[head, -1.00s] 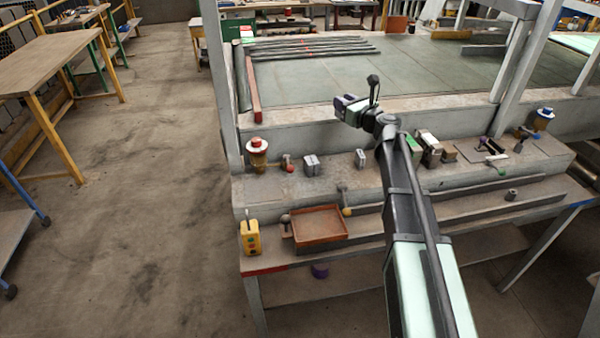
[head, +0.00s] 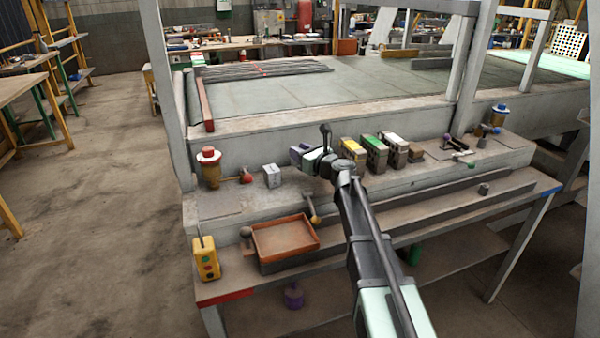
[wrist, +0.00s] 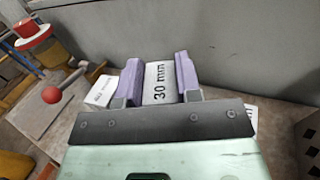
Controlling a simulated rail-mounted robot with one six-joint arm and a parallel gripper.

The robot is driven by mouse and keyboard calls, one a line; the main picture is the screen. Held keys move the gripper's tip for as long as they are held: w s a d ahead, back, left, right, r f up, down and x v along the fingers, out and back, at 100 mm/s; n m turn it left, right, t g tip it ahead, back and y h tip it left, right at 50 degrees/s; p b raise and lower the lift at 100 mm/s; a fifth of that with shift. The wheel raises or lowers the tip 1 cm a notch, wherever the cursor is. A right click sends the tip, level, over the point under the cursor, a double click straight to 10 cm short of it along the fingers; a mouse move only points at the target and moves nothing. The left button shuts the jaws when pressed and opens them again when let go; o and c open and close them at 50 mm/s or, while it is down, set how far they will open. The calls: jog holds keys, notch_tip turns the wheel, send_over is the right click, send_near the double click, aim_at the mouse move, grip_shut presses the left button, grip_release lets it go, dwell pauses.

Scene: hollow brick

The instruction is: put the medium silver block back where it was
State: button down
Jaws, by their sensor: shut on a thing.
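My gripper (wrist: 158,80) is shut on a silver block (wrist: 159,82) marked "30 mm", held between its purple fingers in the wrist view. In the head view my gripper (head: 298,154) is low over the ledge, near the back wall; the held block cannot be made out there. Another silver block (head: 271,176) stands on the ledge to the left of my gripper. It also shows in the wrist view (wrist: 101,91), left of the fingers, its marking too small to read. A white marked edge (wrist: 251,117) peeks out right of the gripper, mostly hidden. Whether the held block touches the ledge is unclear.
A red-topped post (head: 209,168) and a red ball knob (head: 246,177) stand left. Yellow (head: 352,153), green (head: 374,150) and white-topped (head: 395,150) hollow bricks stand close right of my gripper. A rusty tray (head: 285,240) sits in front, lower. The grey wall rises behind.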

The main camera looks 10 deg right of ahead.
notch_tip(320, 180, down, 4)
jog(key=b, duration=0.3)
jog(key=shift+f, duration=0.1)
jog(key=shift+r, duration=0.3)
jog(key=shift+f, duration=0.25)
jog(key=c, duration=0.8)
grip_release()
jog(key=shift+r, duration=0.25)
jog(key=v, duration=1.2)
jog(key=shift+s, duration=0.1)
